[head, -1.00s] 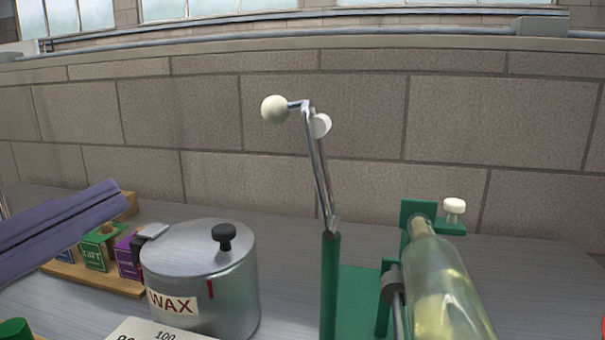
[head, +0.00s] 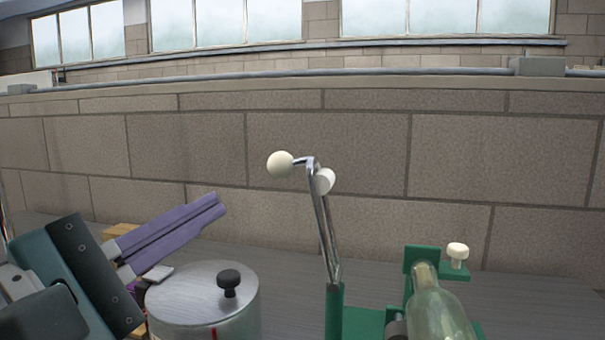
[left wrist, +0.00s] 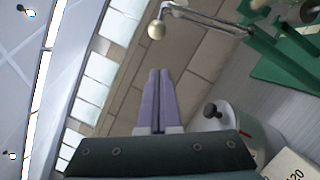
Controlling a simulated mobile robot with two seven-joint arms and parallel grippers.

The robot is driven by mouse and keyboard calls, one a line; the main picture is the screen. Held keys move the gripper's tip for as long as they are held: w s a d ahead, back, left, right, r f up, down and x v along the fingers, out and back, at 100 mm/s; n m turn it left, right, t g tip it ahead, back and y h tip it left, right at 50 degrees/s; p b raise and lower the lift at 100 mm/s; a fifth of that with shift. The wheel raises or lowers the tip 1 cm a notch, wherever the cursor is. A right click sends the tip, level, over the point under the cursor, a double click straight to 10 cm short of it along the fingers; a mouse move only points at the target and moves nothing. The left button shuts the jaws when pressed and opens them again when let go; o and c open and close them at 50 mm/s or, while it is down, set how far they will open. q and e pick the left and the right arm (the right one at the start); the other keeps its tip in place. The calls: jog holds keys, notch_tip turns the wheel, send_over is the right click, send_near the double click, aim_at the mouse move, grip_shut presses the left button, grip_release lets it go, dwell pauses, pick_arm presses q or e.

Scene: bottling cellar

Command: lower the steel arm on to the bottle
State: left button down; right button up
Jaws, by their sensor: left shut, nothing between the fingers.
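The steel arm (head: 321,225) stands raised, leaning slightly left, on a green post (head: 334,311). A cream ball knob (head: 280,164) tips it, with a white round piece just beside. The bottle (head: 438,315), pale green glass, lies tilted in the green stand (head: 421,262) to the right, its lower part cut off by the frame. My left gripper (head: 219,203) is shut and empty, its purple fingers pointing up and right, left of and below the knob and apart from it. In the left wrist view the knob (left wrist: 156,30) is beyond the fingertips (left wrist: 160,72). My right gripper is not in view.
A metal wax pot (head: 188,296) with a black lid knob (head: 229,283) stands close below my left fingers. A white-topped screw (head: 458,251) rises from the stand. A brick wall (head: 170,150) is behind. The air between fingers and knob is clear.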

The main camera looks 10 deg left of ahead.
pick_arm(q)
jog(key=w+d+r, duration=0.1)
jog(key=w+d+r+p, duration=0.1)
jog(key=d, duration=0.1)
jog(key=shift+w+d+p, duration=0.15)
jog(key=shift+w+p, duration=0.15)
jog(key=shift+w, duration=0.05)
